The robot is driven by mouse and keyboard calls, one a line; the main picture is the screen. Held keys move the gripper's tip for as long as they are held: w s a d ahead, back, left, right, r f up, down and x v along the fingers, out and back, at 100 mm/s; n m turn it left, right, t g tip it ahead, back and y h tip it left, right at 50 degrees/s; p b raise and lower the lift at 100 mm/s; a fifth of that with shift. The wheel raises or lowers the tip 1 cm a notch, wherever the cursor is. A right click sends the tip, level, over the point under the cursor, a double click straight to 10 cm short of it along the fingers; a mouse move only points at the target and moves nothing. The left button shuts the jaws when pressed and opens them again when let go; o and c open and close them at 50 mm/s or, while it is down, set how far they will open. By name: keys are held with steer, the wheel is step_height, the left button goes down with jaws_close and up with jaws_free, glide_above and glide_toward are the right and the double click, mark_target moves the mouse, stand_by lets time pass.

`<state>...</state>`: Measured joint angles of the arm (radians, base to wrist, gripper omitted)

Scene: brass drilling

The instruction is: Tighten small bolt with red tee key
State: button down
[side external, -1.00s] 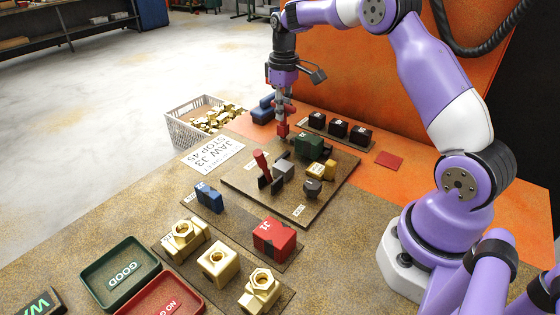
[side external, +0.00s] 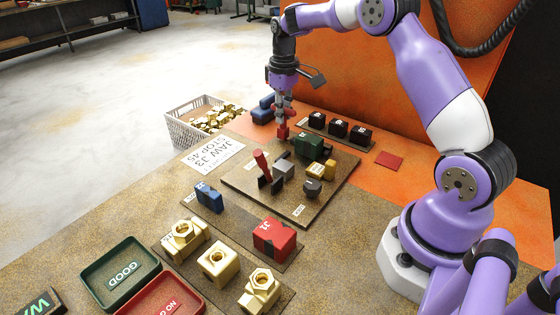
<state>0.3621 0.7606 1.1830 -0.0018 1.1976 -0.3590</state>
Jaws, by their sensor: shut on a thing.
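My gripper (side external: 283,112) points down over the back left part of the dark board (side external: 238,183). It is shut on a small red piece, which looks like the red tee key (side external: 283,131). The key's lower end is close to the board's back edge, beside a green block (side external: 310,147). I cannot tell whether it touches anything below. The small bolt cannot be made out in this view. A separate red handle (side external: 262,161) stands tilted on the board near grey blocks.
Black blocks (side external: 338,128) stand in a row behind the board. Blue blocks (side external: 263,109) and a crate of brass parts (side external: 180,121) are at the back left. A red block (side external: 274,237), brass parts (side external: 217,262) and a green tray (side external: 122,271) are in front.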

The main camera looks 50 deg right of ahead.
steer(key=shift+m, duration=1.2)
